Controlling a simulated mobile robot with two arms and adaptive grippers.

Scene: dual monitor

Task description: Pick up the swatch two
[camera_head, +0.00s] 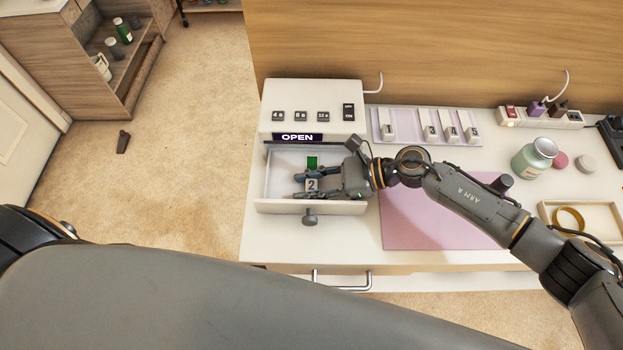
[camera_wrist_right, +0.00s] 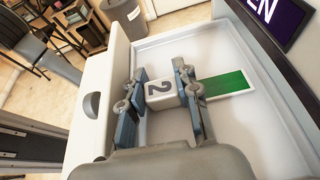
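Swatch two lies in the open drawer (camera_head: 262,190) of the white box. It has a pale block marked "2" (camera_head: 312,185) and a green strip (camera_head: 312,162). In the right wrist view the block (camera_wrist_right: 161,89) sits between the two fingers of my right gripper (camera_wrist_right: 162,95), and the green strip (camera_wrist_right: 228,84) sticks out beyond one finger. My right gripper (camera_head: 316,184) reaches into the drawer from the right, its fingers against both sides of the block. Contact is partly hidden by the fingers. My left gripper is not in view.
The white box (camera_head: 310,95) has several buttons and an "OPEN" display (camera_head: 297,137). A rack (camera_head: 404,140) with several numbered blocks stands to its right. A pink mat (camera_head: 430,225), jar (camera_head: 530,160), power strip (camera_head: 560,118) and tray (camera_head: 596,205) are farther right. The drawer walls surround my fingers.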

